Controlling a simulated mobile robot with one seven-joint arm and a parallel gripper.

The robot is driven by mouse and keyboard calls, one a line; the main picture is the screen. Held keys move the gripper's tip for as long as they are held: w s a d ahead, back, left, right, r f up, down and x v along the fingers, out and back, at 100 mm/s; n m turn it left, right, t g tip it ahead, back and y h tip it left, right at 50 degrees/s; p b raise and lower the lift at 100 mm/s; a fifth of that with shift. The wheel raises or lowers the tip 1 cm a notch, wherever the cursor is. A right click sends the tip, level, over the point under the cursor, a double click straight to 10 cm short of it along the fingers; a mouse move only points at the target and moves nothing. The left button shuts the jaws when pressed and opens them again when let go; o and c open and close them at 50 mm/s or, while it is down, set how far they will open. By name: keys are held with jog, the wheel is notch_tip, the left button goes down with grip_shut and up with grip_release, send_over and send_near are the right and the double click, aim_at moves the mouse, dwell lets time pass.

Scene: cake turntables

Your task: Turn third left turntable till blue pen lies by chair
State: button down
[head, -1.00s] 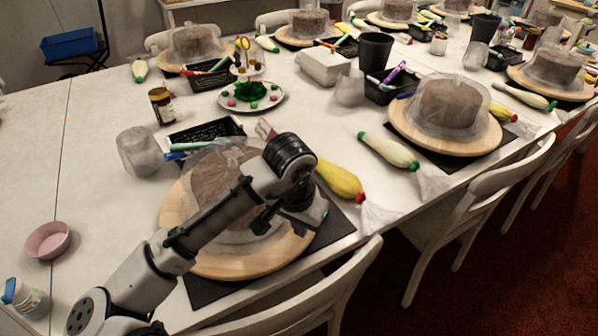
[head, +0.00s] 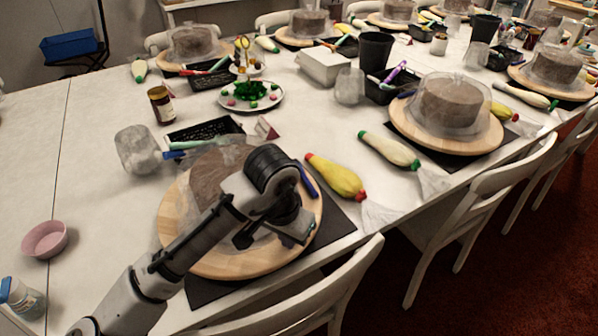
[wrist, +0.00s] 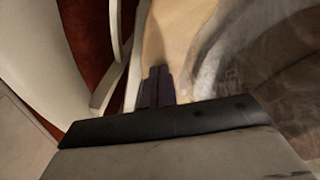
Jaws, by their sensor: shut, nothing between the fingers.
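The nearest wooden turntable (head: 235,265) stands on a dark mat and bears a brown cake (head: 213,178) under a clear cover, partly hidden by my arm. A blue pen (head: 306,181) lies at the turntable's right rim, on the side toward the yellow piping bag. The white chair (head: 345,280) stands at the table's front edge, below and right of the turntable. My gripper (head: 243,238) is over the turntable's front part. In the wrist view my gripper (wrist: 158,86) is shut and empty at the pale wooden rim (wrist: 172,32), with a chair (wrist: 105,90) to the left.
A yellow piping bag (head: 336,177) lies right of the turntable. A black basket (head: 205,131) and a clear jar (head: 138,149) stand behind it. A second turntable (head: 445,138) with a cake is farther right. The table's left side is mostly clear.

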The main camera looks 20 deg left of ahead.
aim_at(217, 265)
jog(key=shift+s+a, duration=0.3)
jog(key=shift+s, duration=0.4)
jog(key=shift+s+a, duration=0.25)
jog(key=shift+s, duration=0.4)
jog(key=s+a, duration=0.2)
jog(key=s+a+b, duration=0.1)
jog(key=s+a, duration=0.1)
jog(key=shift+s+a, duration=0.2)
jog(key=shift+s, duration=0.05)
jog(key=shift+s+a+b, duration=0.2)
jog(key=shift+s+a, duration=0.25)
jog(key=shift+a, duration=0.5)
jog(key=shift+s+a+b, duration=0.25)
jog(key=shift+s+a, duration=0.15)
jog(key=shift+a, duration=0.5)
jog(key=shift+s+a+b, duration=0.2)
jog(key=shift+s+a, duration=0.25)
jog(key=shift+a, duration=0.5)
